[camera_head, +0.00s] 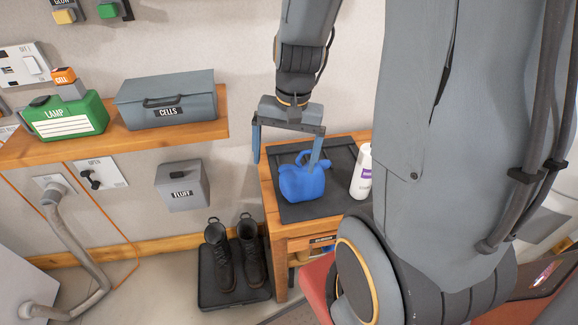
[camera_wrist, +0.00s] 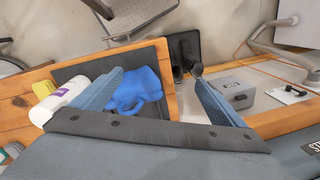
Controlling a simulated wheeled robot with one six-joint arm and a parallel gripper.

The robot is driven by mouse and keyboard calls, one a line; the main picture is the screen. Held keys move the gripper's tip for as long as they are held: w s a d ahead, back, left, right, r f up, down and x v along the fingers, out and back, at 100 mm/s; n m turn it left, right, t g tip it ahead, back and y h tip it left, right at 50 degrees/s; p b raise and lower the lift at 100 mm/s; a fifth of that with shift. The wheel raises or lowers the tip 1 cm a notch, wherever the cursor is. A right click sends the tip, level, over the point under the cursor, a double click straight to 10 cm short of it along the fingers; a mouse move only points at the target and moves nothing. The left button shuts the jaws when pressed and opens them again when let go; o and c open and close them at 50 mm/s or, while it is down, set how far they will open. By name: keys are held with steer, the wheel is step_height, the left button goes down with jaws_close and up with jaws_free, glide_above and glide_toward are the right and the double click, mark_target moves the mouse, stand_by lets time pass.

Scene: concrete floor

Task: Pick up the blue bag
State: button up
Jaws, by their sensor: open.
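The blue bag (camera_head: 302,184) sits on a dark tray (camera_head: 290,213) on top of a wooden cabinet (camera_head: 268,196). It is a rounded, lumpy bag with a loop at its top. In the wrist view the bag (camera_wrist: 138,88) shows beside the left finger, which hides part of it. My gripper (camera_head: 287,158) is open and empty. In the head view one finger overlaps the bag and the other is left of the cabinet. In the wrist view the gripper (camera_wrist: 158,92) has its fingers wide apart. Whether a finger touches the bag I cannot tell.
A white bottle with a purple label (camera_head: 362,172) stands right of the bag. Black boots (camera_head: 235,255) stand on a mat left of the cabinet. A wall shelf holds a green lamp case (camera_head: 66,116) and a grey box (camera_head: 168,100). A grey box (camera_head: 182,186) hangs below.

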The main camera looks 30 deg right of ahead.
mark_target(304, 152)
steer(key=w+d+f+m+y, duration=0.1)
steer(key=d+f+m, duration=0.1)
steer(key=d+m, duration=0.1)
steer(key=w+d+f+m+y, duration=0.1)
steer(key=d+f+m, duration=0.1)
steer(key=d+m, duration=0.2)
steer(key=w+d+f+m+y, duration=0.1)
steer(key=w+d+f+m, duration=0.1)
steer(key=d+m, duration=0.2)
steer(key=shift+w+d+f+m+t, duration=0.1)
steer(key=shift+f+m+t, duration=0.1)
steer(key=shift+m, duration=0.45)
steer(key=shift+f+m+t, duration=0.1)
steer(key=shift+m+t, duration=0.1)
steer(key=shift+m, duration=0.45)
steer(key=shift+p+x, duration=0.3)
steer(key=shift+x, duration=0.8)
steer(key=shift+d+p+x, duration=0.15)
steer(key=shift+p+x, duration=0.25)
steer(key=shift+x, duration=1)
steer(key=shift+d+p+x, duration=0.2)
steer(key=shift+p+x, duration=0.15)
steer(key=shift+x, duration=1.05)
steer(key=shift+f, duration=0.15)
steer(key=c, duration=1.5)
steer(key=shift+c, duration=0.4)
step_height(304, 152, up, 10)
steer(key=shift+r+b, duration=0.1)
steer(key=shift+b, duration=0.6)
